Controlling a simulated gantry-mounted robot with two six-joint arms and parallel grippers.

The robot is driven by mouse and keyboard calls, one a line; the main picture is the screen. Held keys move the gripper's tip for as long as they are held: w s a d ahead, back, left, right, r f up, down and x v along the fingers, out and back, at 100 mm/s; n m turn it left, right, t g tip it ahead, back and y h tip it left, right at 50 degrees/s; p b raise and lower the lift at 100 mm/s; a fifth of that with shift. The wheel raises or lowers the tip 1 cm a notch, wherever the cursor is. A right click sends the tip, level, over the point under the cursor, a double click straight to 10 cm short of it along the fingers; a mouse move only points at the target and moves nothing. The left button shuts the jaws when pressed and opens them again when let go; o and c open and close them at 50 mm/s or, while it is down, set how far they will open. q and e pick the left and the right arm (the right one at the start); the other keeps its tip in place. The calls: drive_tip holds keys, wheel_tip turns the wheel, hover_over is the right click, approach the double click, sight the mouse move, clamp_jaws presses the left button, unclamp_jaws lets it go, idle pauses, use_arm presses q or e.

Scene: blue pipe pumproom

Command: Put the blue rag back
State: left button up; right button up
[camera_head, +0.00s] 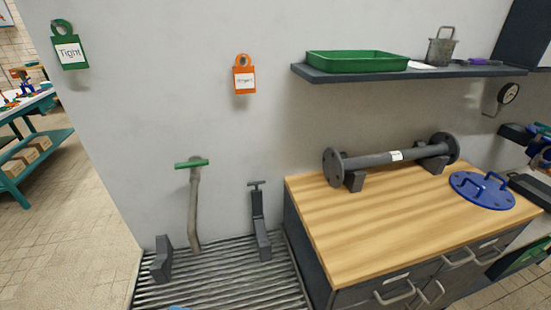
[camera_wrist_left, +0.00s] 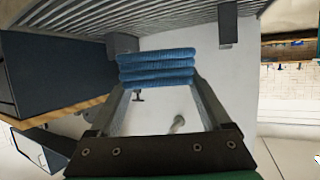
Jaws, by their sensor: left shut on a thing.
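The blue rag (camera_wrist_left: 157,68) is folded in several layers in the left wrist view. My left gripper (camera_wrist_left: 160,84) is shut on it, with one finger at each side of the rag. In the head view only a small blue patch shows at the bottom edge, over the ribbed grey floor mat (camera_head: 225,285); it is too cut off to tell for sure. My left gripper itself does not show there. My right gripper is in neither view.
A wooden-topped bench (camera_head: 400,230) carries a flanged grey pipe (camera_head: 390,156) and a blue disc with handles (camera_head: 482,190). A wall shelf (camera_head: 420,73) holds a green tray (camera_head: 357,61) and a metal basket (camera_head: 441,47). A green-handled pipe (camera_head: 194,205) rises from the mat.

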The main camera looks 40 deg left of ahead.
use_arm(q)
drive_tip(key=w+d+r+m+t+h+p, duration=0.1)
drive_tip(key=w+d+r+m+h+p, duration=0.4)
drive_tip(key=w+d, duration=0.5)
drive_tip(key=w+d+r+m+t+h+p, duration=0.1)
drive_tip(key=w+d+r+m+h+p, duration=0.25)
drive_tip(key=w+d+r, duration=0.55)
drive_tip(key=s+r+n+p, duration=0.1)
drive_tip(key=s+r+p, duration=0.1)
drive_tip(key=r+p, duration=1.4)
drive_tip(key=s+a+r+p, duration=0.1)
drive_tip(key=s+r+p, duration=0.2)
drive_tip(key=r+p, duration=1.3)
drive_tip(key=y+p, duration=0.1)
drive_tip(key=p, duration=0.5)
drive_tip(key=shift+s+a+r+n, duration=0.15)
drive_tip(key=shift+r+n, duration=0.05)
drive_tip(key=shift+n, duration=0.15)
